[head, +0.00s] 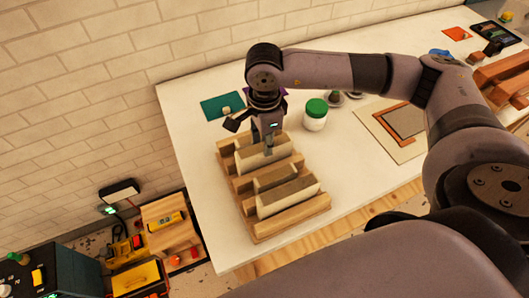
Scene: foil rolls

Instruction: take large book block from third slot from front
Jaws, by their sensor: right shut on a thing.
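A wooden slotted rack (292,221) stands near the left end of the white table in the head view. It holds upright book blocks with cream sides. A large block (287,201) sits towards the front, a smaller block (275,179) behind it, and another large block (250,161) further back. My right gripper (268,147) points down and is shut on the top of that back large block. The block is still among the rack's ridges; whether its bottom is lifted is hidden. My left gripper is not in view.
A jar with a green lid (315,114) stands right of the rack, close to my right arm. A teal sheet (221,106) lies behind the rack. A framed board (401,124) lies further right. The table's front-left edge is close to the rack.

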